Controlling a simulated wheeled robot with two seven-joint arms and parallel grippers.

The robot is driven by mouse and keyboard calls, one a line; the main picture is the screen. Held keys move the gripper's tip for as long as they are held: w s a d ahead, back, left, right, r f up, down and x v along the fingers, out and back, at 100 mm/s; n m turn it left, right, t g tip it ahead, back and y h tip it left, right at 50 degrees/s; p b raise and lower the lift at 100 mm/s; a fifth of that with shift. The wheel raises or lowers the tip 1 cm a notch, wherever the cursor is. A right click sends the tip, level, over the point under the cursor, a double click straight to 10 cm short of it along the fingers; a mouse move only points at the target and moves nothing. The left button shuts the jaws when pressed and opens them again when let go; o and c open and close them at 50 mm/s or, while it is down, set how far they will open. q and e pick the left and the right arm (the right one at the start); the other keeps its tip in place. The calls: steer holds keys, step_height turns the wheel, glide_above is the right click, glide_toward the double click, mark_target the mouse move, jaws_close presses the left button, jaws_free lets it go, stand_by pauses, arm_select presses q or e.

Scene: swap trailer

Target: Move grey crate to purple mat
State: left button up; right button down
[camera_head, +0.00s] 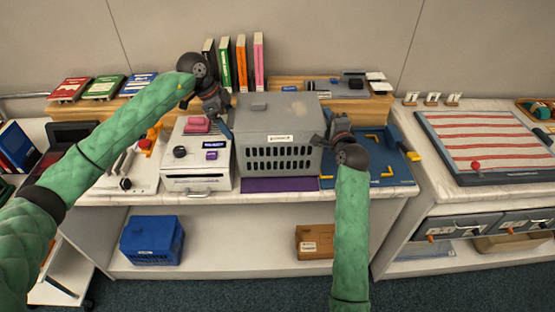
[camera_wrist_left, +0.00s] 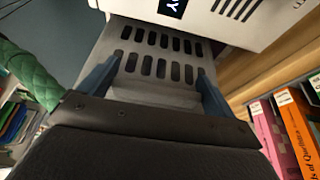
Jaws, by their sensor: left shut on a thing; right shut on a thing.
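The grey crate (camera_head: 272,135), with a slotted front and a small white label, stands upright on or just above the purple mat (camera_head: 278,185). Only the mat's front strip shows; the crate hides the rest, and I cannot tell whether they touch. My left gripper (camera_head: 226,128) is shut on the crate's left side. In the left wrist view the fingers of the left gripper (camera_wrist_left: 157,88) lie against the slotted grey crate wall (camera_wrist_left: 158,55). My right gripper (camera_head: 324,142) is at the crate's right side, shut on it; its fingertips are partly hidden.
A white device (camera_head: 196,180) with a knob stands close left of the crate. A blue board (camera_head: 397,165) with yellow corner marks lies to the right. Upright books (camera_head: 241,65) stand behind. A blue crate (camera_head: 152,240) and cardboard box (camera_head: 315,242) are on the lower shelf.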

arm_select(q)
steer(key=shift+d+f+b, duration=0.2)
steer(key=shift+f+b, duration=0.2)
steer(key=shift+b, duration=0.05)
steer(key=shift+f+b, duration=1.9)
steer(key=shift+f, duration=0.05)
arm_select(e)
steer(key=shift+d+f, duration=0.15)
steer(key=shift+f, duration=1.05)
steer(key=shift+d+f, duration=0.1)
steer(key=shift+f, duration=1.05)
arm_select(q)
steer(key=o, duration=1.1)
steer(key=shift+r, duration=0.1)
arm_select(e)
steer(key=c, duration=1.7)
jaws_free()
steer(key=shift+c, duration=0.2)
steer(key=shift+o, duration=1.3)
arm_select(q)
steer(key=shift+r, duration=0.1)
steer(key=v, duration=1.1)
steer(key=shift+a+r, duration=0.2)
steer(key=shift+r, duration=0.15)
arm_select(e)
steer(key=s+d, duration=0.2)
steer(key=s, duration=1)
